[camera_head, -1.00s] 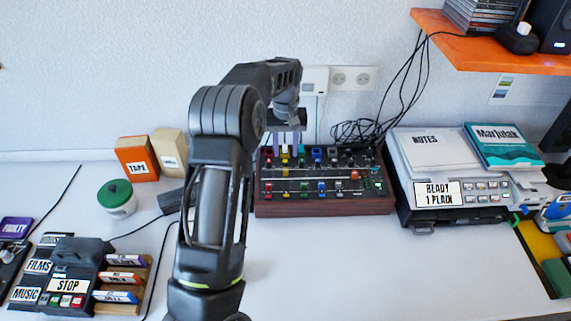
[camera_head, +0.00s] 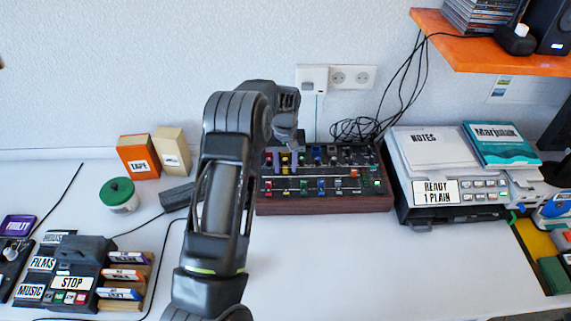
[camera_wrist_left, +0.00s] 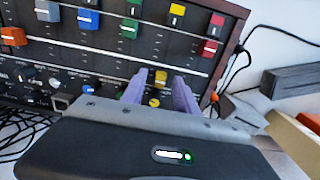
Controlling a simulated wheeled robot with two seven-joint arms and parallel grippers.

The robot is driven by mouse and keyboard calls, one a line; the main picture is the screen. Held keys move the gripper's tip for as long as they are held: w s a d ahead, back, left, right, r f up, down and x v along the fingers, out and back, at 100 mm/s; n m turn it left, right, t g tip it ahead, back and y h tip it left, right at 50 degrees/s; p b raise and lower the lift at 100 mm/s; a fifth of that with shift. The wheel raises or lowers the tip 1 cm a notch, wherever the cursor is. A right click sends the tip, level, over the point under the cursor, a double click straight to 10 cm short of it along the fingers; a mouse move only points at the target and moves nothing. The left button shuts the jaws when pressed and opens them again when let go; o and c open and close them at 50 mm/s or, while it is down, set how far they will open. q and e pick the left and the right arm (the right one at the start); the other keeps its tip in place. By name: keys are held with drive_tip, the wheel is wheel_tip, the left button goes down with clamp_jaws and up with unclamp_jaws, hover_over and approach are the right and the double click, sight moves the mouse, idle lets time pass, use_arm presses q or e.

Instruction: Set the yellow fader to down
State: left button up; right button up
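The mixer panel (camera_head: 325,208) stands against the back wall, with rows of coloured faders. My left gripper (camera_head: 286,163) points down at the left part of its upper row. In the left wrist view its two purple fingers (camera_wrist_left: 160,88) are open. They stand on either side of a yellow fader cap (camera_wrist_left: 160,78), with a gap visible beside it; whether either finger touches it I cannot tell. A second yellow cap (camera_wrist_left: 177,12) sits in the other fader row. A small round yellow knob (camera_wrist_left: 153,101) lies just behind the first cap. My right gripper is not in view.
Red (camera_wrist_left: 209,47) and green (camera_wrist_left: 129,28) caps sit close by on the panel. Black cables (camera_head: 360,128) lie behind it. A printer-like machine (camera_head: 450,195) stands to the right and a tape box (camera_head: 137,160) to the left. The table in front is clear.

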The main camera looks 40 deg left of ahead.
use_arm(q)
clamp_jaws()
idle(1.2)
